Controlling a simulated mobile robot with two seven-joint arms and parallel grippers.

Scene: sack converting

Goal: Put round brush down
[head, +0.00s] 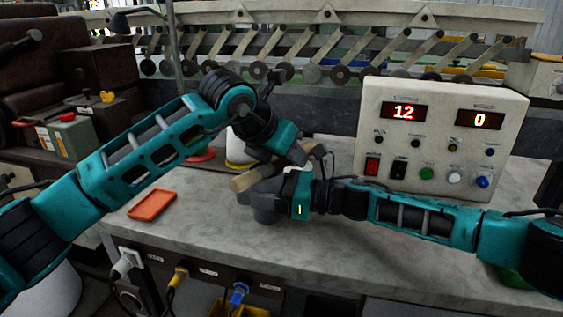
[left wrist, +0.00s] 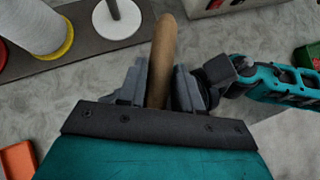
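The round brush shows as a wooden handle (head: 244,181); its brush end cannot be made out. In the left wrist view the brown handle (left wrist: 164,48) runs between the grey fingers of my left gripper (left wrist: 160,88), which appear closed around it. In the head view my left gripper (head: 294,157) is above the table at the right end of the handle. My right gripper (head: 256,195) is just below it, close to the handle. Its fingers overlap dark grey parts, so its opening is hidden. Part of the right arm also shows beside the left fingers in the wrist view.
The grey table (head: 345,257) has clear room at front. An orange tray (head: 152,205) lies left. A control box (head: 440,140) with red displays stands behind right. White spools on a dark board (left wrist: 92,40) stand behind left; my two arms are very close together.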

